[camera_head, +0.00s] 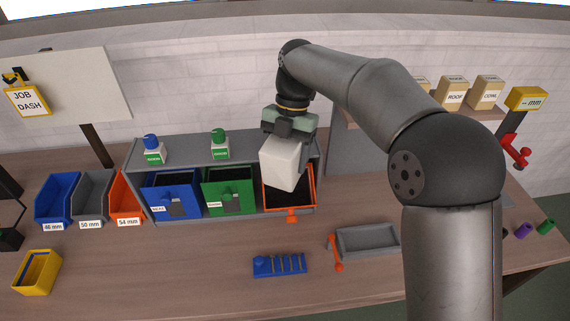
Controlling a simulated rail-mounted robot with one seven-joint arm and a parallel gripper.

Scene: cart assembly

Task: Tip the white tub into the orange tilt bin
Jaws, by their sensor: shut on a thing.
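My gripper (288,133) is shut on the white tub (281,163). It holds the tub from above, in front of the right compartment of the grey rack. The tub looks slightly tilted, and its opening and any contents cannot be seen. The orange tilt bin (314,196) is in that compartment, with a dark inside and an orange handle at its front. The tub is above the bin and hides its back and upper left part. Whether the tub touches the bin cannot be told. The fingertips are partly hidden behind the tub.
Blue (171,195) and green (228,191) bins fill the rack (190,220) to the left. Further left stand the 46, 50 and 54 mm bins. A grey tray (367,240) with an orange handle and a blue slotted block (279,265) lie in front. Bare tabletop separates them.

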